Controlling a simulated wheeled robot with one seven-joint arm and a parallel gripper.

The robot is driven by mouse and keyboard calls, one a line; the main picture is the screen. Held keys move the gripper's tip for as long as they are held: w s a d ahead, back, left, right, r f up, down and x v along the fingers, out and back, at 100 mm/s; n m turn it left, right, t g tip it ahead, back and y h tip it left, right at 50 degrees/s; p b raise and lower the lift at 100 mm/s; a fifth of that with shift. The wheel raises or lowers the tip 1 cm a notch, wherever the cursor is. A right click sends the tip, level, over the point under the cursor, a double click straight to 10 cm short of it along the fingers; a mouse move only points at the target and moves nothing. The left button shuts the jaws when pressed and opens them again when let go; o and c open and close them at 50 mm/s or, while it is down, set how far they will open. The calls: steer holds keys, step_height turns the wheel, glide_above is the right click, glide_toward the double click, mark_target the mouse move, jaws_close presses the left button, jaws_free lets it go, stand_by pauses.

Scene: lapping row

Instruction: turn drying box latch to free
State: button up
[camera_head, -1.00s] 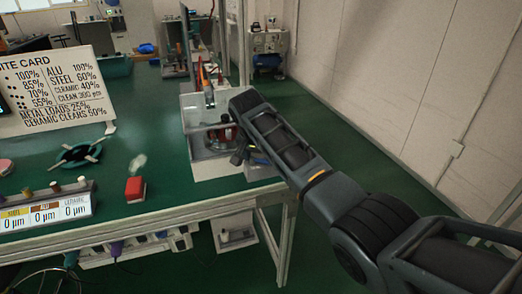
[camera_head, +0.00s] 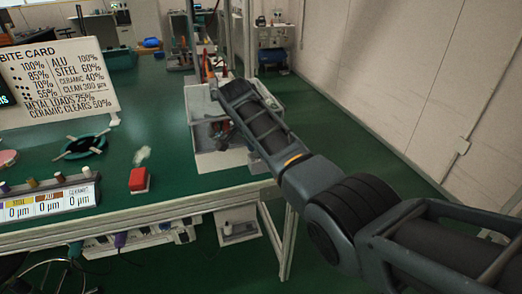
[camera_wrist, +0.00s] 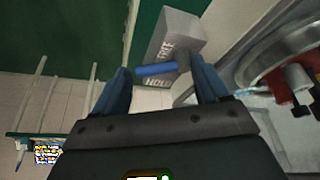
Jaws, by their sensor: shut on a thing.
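The drying box (camera_head: 203,160) is a pale, partly clear box at the table's right end in the head view. My arm covers its right part, and my gripper's fingers are hidden there. In the wrist view, a grey latch block (camera_wrist: 181,33) is marked FREE and HOLD. A short blue latch handle (camera_wrist: 156,70) sticks out from it, its tip beside the lettering. The box's clear side (camera_wrist: 256,45) shows to the right.
A red block (camera_head: 138,180), a dark green ring with pale arms (camera_head: 82,147) and a display rack (camera_head: 47,203) stand on the green table, left of the box. A lettered sign (camera_head: 60,80) stands behind them. Open floor lies right of the table.

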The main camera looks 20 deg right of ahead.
steer(key=shift+d, duration=0.1)
steer(key=o, duration=1.1)
steer(key=shift+c, duration=0.2)
